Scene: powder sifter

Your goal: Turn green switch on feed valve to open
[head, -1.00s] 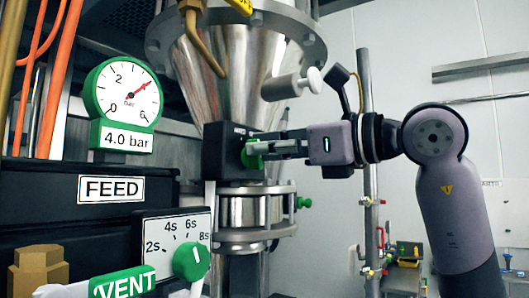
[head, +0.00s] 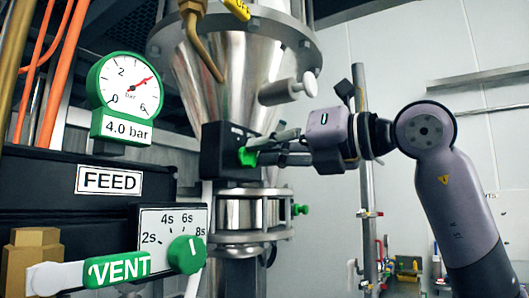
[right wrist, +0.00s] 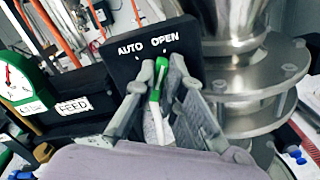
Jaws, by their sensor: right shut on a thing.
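The green switch (head: 246,157) sits on the front of a black valve box (head: 222,150) below the steel hopper. My right gripper (head: 262,150) comes in from the right and is shut on the switch. In the right wrist view the green switch (right wrist: 158,78) is between the two fingers (right wrist: 155,90). Its upper end lies just under the word OPEN, right of AUTO, on the box (right wrist: 140,55). The fingers hide part of the switch. My left gripper is not in view.
A pressure gauge (head: 125,86) reading 4.0 bar and a FEED label (head: 109,180) are at the left. A timer dial with a green knob (head: 187,254) and a VENT lever (head: 88,272) are below. A steel flange (head: 240,237) lies under the box.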

